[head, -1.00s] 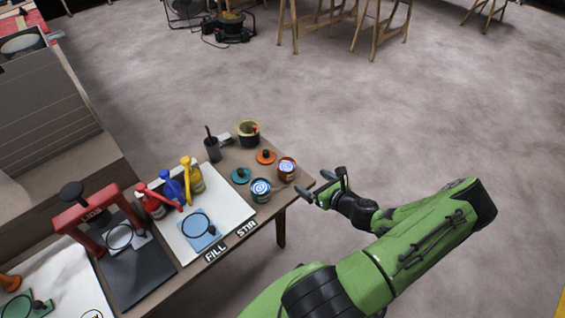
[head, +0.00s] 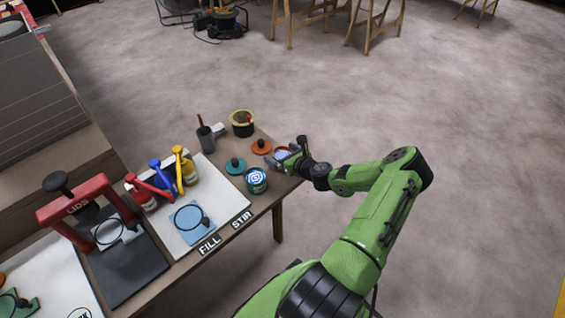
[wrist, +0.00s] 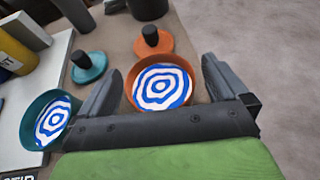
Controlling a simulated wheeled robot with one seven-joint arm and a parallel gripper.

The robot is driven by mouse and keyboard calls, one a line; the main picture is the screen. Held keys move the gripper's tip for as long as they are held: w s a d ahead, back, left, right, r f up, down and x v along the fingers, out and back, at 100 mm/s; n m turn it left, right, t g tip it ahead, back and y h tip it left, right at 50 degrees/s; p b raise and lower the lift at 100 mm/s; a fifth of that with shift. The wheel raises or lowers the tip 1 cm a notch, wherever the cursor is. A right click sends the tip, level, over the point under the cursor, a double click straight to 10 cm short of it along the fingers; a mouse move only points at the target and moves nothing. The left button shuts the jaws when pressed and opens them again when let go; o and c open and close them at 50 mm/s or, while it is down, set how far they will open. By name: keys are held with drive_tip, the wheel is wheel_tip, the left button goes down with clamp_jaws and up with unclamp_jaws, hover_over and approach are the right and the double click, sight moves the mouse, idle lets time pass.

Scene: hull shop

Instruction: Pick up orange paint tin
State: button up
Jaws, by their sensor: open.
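The orange paint tin (wrist: 161,84) stands open on the table, with blue and white swirled paint showing inside. In the wrist view it sits between the two fingers of my gripper (wrist: 158,92), which is open. I cannot tell whether a finger touches it. In the head view my gripper (head: 285,155) is at the table's right end and largely covers the orange tin (head: 283,154). The orange lid (wrist: 153,41) with a black knob lies just beyond the tin; it also shows in the head view (head: 262,147).
A teal paint tin (head: 256,181) stands close to the left of my gripper, with a teal lid (head: 235,166) behind it. A dark pot (head: 242,124) and a grey cup (head: 205,138) stand farther back. Floor to the right of the table (head: 262,205) is clear.

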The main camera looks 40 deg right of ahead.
drive_tip(key=shift+r, duration=0.1)
drive_tip(key=c, duration=1.2)
wheel_tip(320, 180, up, 10)
drive_tip(key=p, duration=0.4)
